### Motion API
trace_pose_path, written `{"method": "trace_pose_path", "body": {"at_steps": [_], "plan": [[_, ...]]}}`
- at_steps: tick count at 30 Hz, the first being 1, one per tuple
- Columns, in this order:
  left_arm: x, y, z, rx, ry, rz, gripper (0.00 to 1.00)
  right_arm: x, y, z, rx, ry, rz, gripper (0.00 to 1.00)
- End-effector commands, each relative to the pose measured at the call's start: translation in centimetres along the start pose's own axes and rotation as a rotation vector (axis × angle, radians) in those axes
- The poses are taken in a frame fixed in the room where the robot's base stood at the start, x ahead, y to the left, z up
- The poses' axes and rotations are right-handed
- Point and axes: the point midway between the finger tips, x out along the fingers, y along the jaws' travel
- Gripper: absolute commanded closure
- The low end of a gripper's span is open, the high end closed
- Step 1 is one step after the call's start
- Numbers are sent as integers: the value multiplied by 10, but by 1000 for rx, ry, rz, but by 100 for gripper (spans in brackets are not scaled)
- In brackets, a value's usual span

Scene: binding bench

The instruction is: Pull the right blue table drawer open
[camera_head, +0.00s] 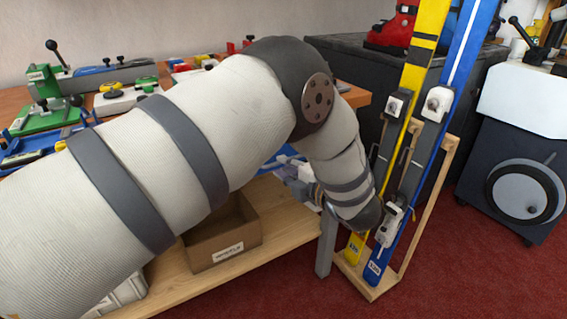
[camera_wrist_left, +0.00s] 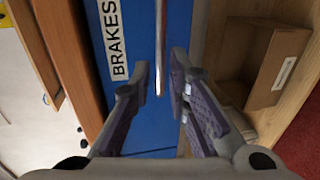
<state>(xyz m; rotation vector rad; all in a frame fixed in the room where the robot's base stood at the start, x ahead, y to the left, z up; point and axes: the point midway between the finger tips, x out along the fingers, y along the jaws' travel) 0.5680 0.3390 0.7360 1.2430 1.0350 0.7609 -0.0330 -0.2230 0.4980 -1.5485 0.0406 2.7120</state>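The blue drawer (camera_wrist_left: 137,55) fills the middle of the left wrist view and bears a white label reading "BRAKES". A slim metal bar handle (camera_wrist_left: 161,45) runs along its front. My left gripper (camera_wrist_left: 160,68) is open, with one finger on each side of the handle's end. I cannot tell whether the fingers touch it. In the head view a sliver of blue drawer front (camera_head: 284,155) shows under the table top, and my left gripper (camera_head: 297,178) is in front of it. My left arm hides most of the drawers. My right gripper is in neither view.
The wooden table (camera_head: 352,97) carries tools and vices. A cardboard box (camera_head: 228,240) stands on the lower shelf (camera_head: 284,236). A ski rack (camera_head: 378,284) with yellow and blue skis stands close right of my left arm.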

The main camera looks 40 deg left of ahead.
Motion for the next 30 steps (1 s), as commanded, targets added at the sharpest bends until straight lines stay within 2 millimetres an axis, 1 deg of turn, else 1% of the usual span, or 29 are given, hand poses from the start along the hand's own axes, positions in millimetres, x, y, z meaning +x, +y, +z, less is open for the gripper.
{"method": "trace_pose_path", "body": {"at_steps": [1, 3, 6, 8, 15, 18, 30], "plan": [[11, -1, -1, 0, 3, 0, 84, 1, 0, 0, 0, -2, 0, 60], [22, -1, 0, 1, 1, 1, 84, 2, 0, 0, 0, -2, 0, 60], [33, -1, 0, 1, 0, 0, 84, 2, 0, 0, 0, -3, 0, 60], [37, -1, 0, 2, 0, 0, 84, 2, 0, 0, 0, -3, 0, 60], [38, 0, 0, 2, -1, 0, 84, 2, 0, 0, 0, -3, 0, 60], [38, 0, 0, 2, -1, 0, 100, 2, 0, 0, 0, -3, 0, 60], [37, 0, 0, 2, -2, 0, 100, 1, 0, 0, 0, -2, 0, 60]]}}
